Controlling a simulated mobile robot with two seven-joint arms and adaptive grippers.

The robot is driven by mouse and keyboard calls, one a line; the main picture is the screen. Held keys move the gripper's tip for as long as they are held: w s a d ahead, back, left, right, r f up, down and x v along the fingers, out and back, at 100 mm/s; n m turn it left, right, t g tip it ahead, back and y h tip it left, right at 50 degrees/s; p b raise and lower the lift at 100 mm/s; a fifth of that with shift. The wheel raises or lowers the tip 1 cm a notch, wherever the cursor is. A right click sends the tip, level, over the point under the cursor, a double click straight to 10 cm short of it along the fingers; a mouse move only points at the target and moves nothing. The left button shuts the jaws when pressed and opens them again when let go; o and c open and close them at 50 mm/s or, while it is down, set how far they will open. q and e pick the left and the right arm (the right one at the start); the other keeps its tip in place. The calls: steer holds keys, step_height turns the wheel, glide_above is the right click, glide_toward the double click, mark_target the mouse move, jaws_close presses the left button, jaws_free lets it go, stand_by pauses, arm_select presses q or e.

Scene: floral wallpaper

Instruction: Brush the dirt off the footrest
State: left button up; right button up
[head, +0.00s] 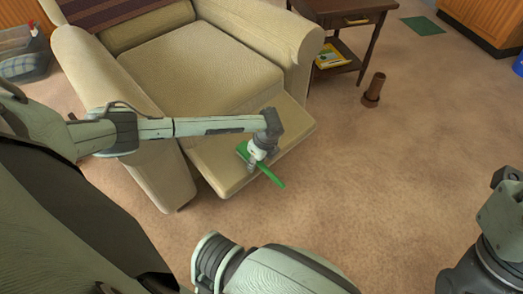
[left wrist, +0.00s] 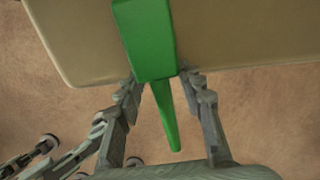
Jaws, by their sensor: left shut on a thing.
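The footrest (head: 228,177) is the beige padded panel at the front of the recliner; it also fills the top of the left wrist view (left wrist: 245,35). My left gripper (head: 257,160) is over the footrest's front part and is shut on a green brush (head: 272,178). In the left wrist view the brush (left wrist: 150,45) lies between my left gripper's fingers (left wrist: 158,85), with its handle pointing back past the footrest's edge. I cannot tell whether the brush touches the footrest. No dirt can be made out on the visible fabric. My right gripper is not clearly in view.
The beige recliner (head: 200,65) stands behind the footrest. A wooden side table (head: 345,15) with a yellow item (head: 329,57) on its shelf is at the back. A brown object (head: 374,90) stands on the carpet. Open carpet (head: 400,170) lies to the right.

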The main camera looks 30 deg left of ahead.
arm_select(q)
steer(key=p+v, duration=0.5)
steer(key=v, duration=0.1)
steer(key=shift+w, duration=0.1)
stand_by(0.4)
steer(key=p+v, duration=0.3)
steer(key=shift+r, duration=0.1)
stand_by(0.3)
